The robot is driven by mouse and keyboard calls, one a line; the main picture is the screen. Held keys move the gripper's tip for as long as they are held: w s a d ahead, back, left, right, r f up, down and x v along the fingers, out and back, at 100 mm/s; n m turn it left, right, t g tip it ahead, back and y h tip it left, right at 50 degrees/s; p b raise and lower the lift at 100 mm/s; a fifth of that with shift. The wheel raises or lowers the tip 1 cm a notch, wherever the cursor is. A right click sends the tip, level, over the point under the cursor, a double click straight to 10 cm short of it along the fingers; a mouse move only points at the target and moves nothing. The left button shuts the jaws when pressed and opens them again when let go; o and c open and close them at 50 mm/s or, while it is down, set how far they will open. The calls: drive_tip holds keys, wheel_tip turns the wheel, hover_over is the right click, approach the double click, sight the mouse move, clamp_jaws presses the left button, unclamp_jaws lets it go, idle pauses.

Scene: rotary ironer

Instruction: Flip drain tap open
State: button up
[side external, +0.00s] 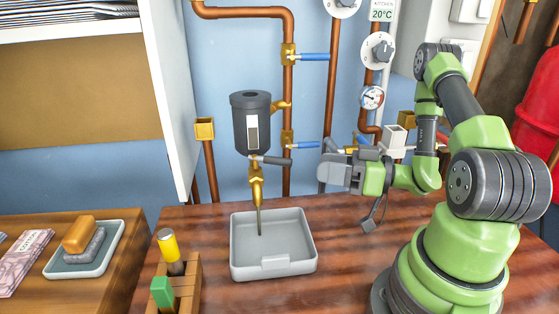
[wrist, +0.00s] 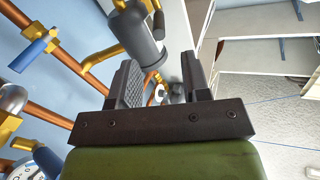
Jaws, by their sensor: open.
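The drain tap (side external: 256,176) is a brass tap under a dark grey canister (side external: 251,122) on the wall pipework. Its dark grey lever (side external: 275,160) lies roughly level and points right, toward my gripper. A thin spout hangs below the tap over a grey tray (side external: 240,262). My gripper (side external: 326,168) is open, to the right of the lever and apart from it. In the wrist view the canister (wrist: 136,38) shows beyond the open jaws (wrist: 160,78).
Copper pipes (side external: 288,90) with blue-handled valves (side external: 313,57) stand behind the canister; another blue handle (side external: 304,145) is close to the lever. A wooden block with yellow and green handled tools (side external: 170,250) stands at front left. A white cabinet side (side external: 168,90) is left.

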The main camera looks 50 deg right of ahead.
sight(279, 161)
drive_tip(key=x, duration=1)
drive_tip(key=shift+d, duration=0.1)
clamp_jaws()
